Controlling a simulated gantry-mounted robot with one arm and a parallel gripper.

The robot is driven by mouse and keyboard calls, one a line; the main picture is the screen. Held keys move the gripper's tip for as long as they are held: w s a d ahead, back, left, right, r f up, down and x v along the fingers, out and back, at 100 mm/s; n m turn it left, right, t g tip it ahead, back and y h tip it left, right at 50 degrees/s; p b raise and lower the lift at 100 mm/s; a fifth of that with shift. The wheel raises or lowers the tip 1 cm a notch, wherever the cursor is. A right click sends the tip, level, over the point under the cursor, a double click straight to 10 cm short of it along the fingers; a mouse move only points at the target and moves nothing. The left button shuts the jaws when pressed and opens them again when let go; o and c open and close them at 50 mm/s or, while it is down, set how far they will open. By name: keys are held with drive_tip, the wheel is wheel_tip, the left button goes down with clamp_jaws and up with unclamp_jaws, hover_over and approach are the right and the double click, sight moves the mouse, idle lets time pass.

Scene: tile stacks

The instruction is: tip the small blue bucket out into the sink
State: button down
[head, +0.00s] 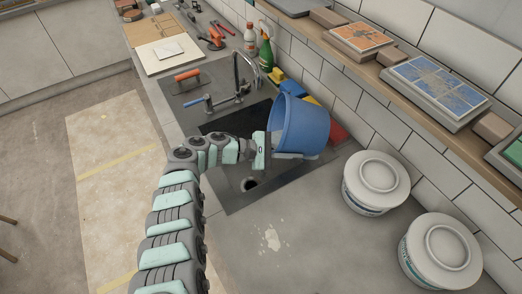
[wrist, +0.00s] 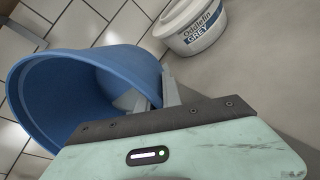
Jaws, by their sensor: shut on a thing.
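The small blue bucket (head: 304,128) is held above the right side of the sink (head: 232,196), near the tiled wall. It is tilted on its side, with its mouth toward the left in the head view. My gripper (head: 272,148) is shut on the bucket's rim. In the wrist view the bucket (wrist: 60,85) shows its open mouth and part of its blue inside, and my gripper's fingers (wrist: 152,96) sit at the wall near the rim. I see nothing pouring out. The bottom of the inside is hidden.
A tap (head: 238,80) stands behind the dark basin. Two white tubs (head: 376,180) (head: 440,250) stand on the counter at right. A shelf (head: 430,120) with tile stacks runs above.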

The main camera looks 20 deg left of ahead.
drive_tip(key=shift+s+a+n+b, duration=0.1)
drive_tip(key=shift+a+n+b, duration=0.15)
drive_tip(key=shift+n+b, duration=0.4)
drive_tip(key=shift+h, duration=0.3)
drive_tip(key=shift+s+f+n, duration=0.1)
drive_tip(key=shift+s+n, duration=0.05)
drive_tip(key=shift+n, duration=0.2)
drive_tip(key=shift+a+r+n+b, duration=0.2)
drive_tip(key=shift+n+b, duration=0.2)
drive_tip(key=shift+n, duration=0.1)
drive_tip(key=shift+a+r+t+h+b, duration=0.15)
drive_tip(key=shift+a+t+h+b, duration=0.15)
drive_tip(key=shift+b, duration=0.3)
drive_tip(key=shift+a+r+t+h+b, duration=0.35)
drive_tip(key=shift+h+b, duration=0.35)
drive_tip(key=shift+b, duration=0.85)
idle(0.5)
